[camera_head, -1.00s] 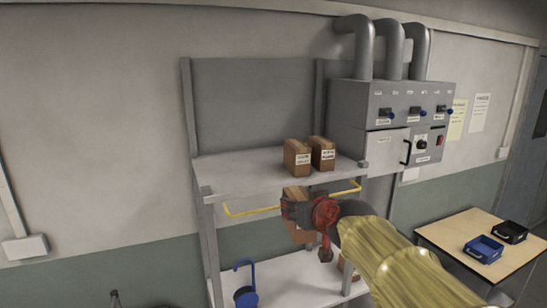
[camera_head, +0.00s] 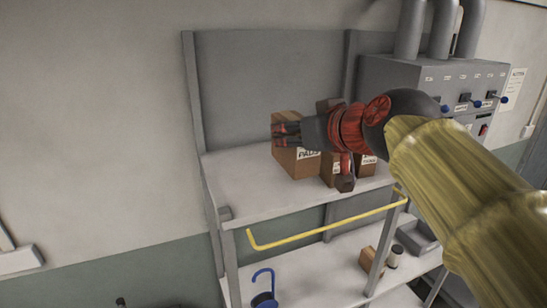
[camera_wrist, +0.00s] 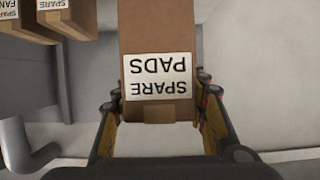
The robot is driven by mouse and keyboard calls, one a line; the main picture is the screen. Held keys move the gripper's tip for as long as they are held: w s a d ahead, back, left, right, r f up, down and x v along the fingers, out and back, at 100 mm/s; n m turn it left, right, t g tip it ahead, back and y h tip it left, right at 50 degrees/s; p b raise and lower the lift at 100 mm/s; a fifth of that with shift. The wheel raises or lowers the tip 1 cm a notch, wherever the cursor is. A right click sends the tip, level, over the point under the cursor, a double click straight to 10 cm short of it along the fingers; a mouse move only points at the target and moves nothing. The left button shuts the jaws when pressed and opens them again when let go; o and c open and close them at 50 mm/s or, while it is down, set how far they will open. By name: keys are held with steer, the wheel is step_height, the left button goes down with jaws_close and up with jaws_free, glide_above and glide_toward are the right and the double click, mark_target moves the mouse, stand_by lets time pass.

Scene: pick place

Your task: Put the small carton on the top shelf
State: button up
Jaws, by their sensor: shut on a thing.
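The small carton (camera_head: 290,160) is brown with a white label, at the left of the other cartons over the top shelf (camera_head: 245,190). In the wrist view the carton (camera_wrist: 158,35) reads "SPARE PADS" upside down, between both fingers. My gripper (camera_head: 286,134) is shut on it; in the wrist view the gripper (camera_wrist: 158,112) has a finger on each side. The carton looks upright. I cannot tell whether its base touches the shelf.
Two labelled cartons, one on the left (camera_head: 329,168) and one on the right (camera_head: 368,168), stand beside it, partly hidden by my gripper. A yellow rail (camera_head: 320,228) runs below the shelf's front edge. The shelf's left part is clear. A grey control cabinet (camera_head: 440,80) stands right.

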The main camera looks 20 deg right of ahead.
steer(key=shift+w+a+f+p, duration=1.1)
steer(key=shift+w+f, duration=0.75)
steer(key=shift+f, duration=0.25)
steer(key=shift+w+a+f+p, duration=1.15)
steer(key=shift+w+f, duration=0.75)
steer(key=shift+f, duration=0.2)
steer(key=shift+w+a+f+p, duration=1.1)
steer(key=shift+w+f, duration=0.75)
steer(key=shift+f, duration=0.25)
steer(key=shift+f, duration=0.15)
steer(key=o, duration=1.3)
steer(key=shift+o, duration=0.2)
